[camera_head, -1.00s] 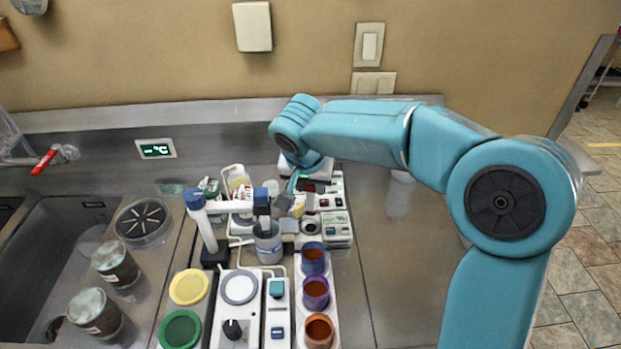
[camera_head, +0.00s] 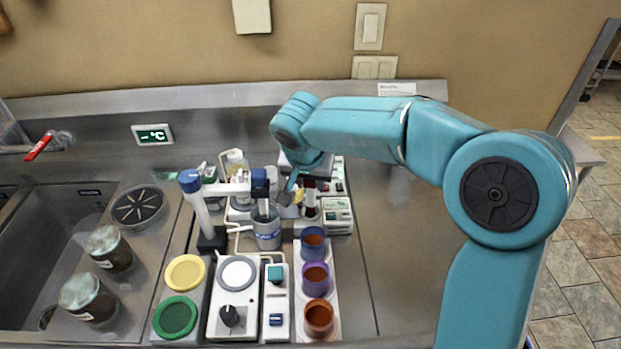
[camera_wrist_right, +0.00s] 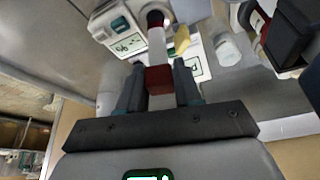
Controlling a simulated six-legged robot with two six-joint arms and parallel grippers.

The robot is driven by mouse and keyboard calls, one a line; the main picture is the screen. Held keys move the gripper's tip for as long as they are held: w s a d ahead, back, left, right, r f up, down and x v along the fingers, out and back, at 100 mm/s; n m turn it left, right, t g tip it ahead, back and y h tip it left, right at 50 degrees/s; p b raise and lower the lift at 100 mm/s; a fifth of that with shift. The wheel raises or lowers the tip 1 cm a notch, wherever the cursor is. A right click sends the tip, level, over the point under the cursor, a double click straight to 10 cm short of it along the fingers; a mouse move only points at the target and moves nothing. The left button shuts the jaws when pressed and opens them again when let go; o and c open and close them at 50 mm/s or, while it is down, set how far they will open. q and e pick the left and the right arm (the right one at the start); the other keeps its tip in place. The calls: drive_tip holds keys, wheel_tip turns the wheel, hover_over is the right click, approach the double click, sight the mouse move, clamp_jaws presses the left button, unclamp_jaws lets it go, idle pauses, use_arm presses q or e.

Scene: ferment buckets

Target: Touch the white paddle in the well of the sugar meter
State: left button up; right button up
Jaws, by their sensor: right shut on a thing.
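My right gripper (camera_wrist_right: 158,88) is shut on a white paddle (camera_wrist_right: 158,48) with a red band. In the right wrist view the paddle's far end overlaps a dark round well (camera_wrist_right: 155,18) with a bright rim, on the white sugar meter (camera_wrist_right: 104,24). I cannot tell whether the tip touches the well. In the head view the sugar meter (camera_head: 338,214), with its greenish display, stands behind the row of cups. My left gripper is not in view.
A stirrer stand (camera_head: 203,212) and a grey jar (camera_head: 267,233) stand left of the meter. Several cups of brown liquid, one being purple (camera_head: 315,279), stand in front. A yellow piece (camera_wrist_right: 182,40) lies close beside the paddle. The steel counter (camera_head: 400,260) is clear to the right.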

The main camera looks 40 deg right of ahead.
drive_tip(key=shift+f, duration=0.1)
idle(0.6)
drive_tip(key=shift+f+b, duration=0.5)
drive_tip(key=shift+b, duration=0.3)
drive_tip(key=shift+r, duration=0.1)
idle(0.5)
drive_tip(key=shift+r+p, duration=2)
drive_tip(key=shift+r, duration=1)
